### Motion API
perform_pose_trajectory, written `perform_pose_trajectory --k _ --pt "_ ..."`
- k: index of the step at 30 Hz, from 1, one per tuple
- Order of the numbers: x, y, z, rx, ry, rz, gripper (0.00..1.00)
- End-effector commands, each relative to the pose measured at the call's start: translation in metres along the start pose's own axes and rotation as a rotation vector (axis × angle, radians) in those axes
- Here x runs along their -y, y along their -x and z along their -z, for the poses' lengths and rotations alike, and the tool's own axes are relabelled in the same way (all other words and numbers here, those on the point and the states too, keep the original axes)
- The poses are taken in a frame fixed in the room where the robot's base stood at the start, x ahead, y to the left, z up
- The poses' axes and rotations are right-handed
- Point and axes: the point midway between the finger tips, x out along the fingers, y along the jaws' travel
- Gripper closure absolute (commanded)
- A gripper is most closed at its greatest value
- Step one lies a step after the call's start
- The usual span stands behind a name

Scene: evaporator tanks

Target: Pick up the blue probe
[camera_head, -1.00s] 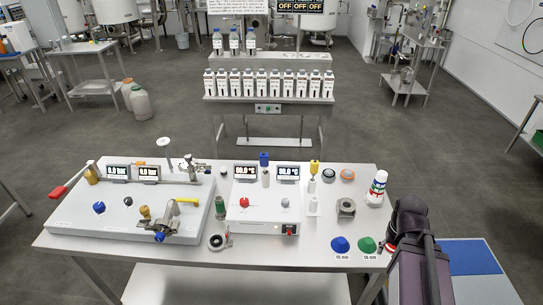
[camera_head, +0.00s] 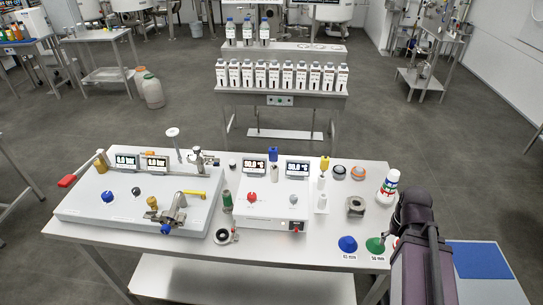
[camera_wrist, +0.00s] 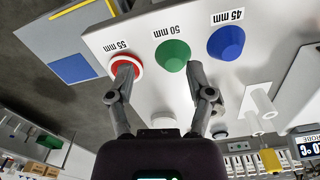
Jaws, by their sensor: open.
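The blue probe (camera_head: 273,154) appears in the head view as a blue-topped piece standing upright behind the white heater box. Its lower part is partly hidden. A similar yellow-topped probe (camera_head: 324,163) stands to its right. The yellow one also shows at the bottom right of the wrist view (camera_wrist: 270,160); the blue probe does not show there. My gripper (camera_wrist: 160,76) is open and empty in the wrist view, its fingers over the table's right end near the green 50 mm cone (camera_wrist: 172,55).
The heater box (camera_head: 272,212) and the grey valve panel (camera_head: 130,215) fill the table's middle and left.

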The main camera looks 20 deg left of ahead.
Motion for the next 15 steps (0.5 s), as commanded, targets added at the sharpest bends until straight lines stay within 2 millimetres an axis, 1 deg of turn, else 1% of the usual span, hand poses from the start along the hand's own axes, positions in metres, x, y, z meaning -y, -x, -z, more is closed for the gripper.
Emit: perform_pose_trajectory --k 4,7,11,15 --pt "0.007 -0.001 0.006 -0.006 0.061 -0.027 0.32" --pt "0.006 -0.001 0.013 -0.012 0.145 -0.061 0.32" --pt "0.022 -0.001 0.025 -0.022 0.291 -0.127 0.32" --pt "0.047 0.001 0.041 -0.032 0.487 -0.217 0.32"
